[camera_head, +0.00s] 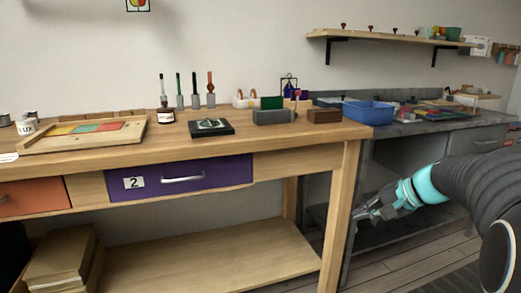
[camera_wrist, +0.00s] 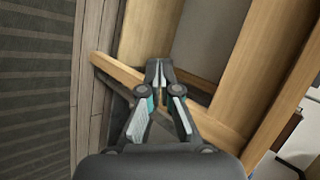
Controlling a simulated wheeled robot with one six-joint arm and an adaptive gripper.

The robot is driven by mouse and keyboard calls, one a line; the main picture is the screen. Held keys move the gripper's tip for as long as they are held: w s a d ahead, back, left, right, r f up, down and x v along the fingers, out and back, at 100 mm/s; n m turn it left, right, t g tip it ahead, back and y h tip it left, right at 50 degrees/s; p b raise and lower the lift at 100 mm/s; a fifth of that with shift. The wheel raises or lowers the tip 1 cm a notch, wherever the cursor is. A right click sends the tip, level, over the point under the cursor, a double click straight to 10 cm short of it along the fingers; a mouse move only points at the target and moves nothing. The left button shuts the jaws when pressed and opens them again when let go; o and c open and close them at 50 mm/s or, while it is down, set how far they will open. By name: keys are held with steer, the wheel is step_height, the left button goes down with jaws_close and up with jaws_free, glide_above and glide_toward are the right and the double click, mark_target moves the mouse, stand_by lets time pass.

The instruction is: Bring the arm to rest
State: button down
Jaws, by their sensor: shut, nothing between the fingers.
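My gripper (camera_head: 366,212) hangs at the end of my arm at the right of the head view, beside the front right leg of the wooden workbench (camera_head: 240,143). It is below the level of the bench top. In the wrist view my gripper (camera_wrist: 158,64) shows with its fingertips together and nothing between them. The bench's wooden frame (camera_wrist: 235,75) lies beyond and beside the fingers there. I cannot tell the exact gap between the gripper and the leg.
The bench has a purple drawer (camera_head: 180,180) marked 2 and an orange drawer (camera_head: 30,197), both closed. A grey table (camera_head: 440,127) holding a blue bin (camera_head: 368,113) stands behind my arm. A shelf (camera_head: 385,38) hangs above. Floor (camera_head: 390,268) shows at lower right.

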steer(key=s+a+f+n+g+h+p, duration=0.1)
steer(key=s+a+f+n+h, duration=0.1)
steer(key=s, duration=0.5)
steer(key=s+a+f+n+g+h, duration=0.1)
steer(key=s+n+h, duration=0.1)
steer(key=s, duration=0.4)
steer(key=s+a+f+n+h+p, duration=0.1)
steer(key=s+a+f+h, duration=0.15)
steer(key=s, duration=0.45)
steer(key=s+a+r+n+t+p, duration=0.1)
steer(key=s+a+r+n, duration=0.2)
steer(key=s, duration=0.3)
steer(key=shift+a+r+n, duration=0.3)
steer(key=shift+a+n, duration=0.1)
steer(key=shift+a, duration=0.05)
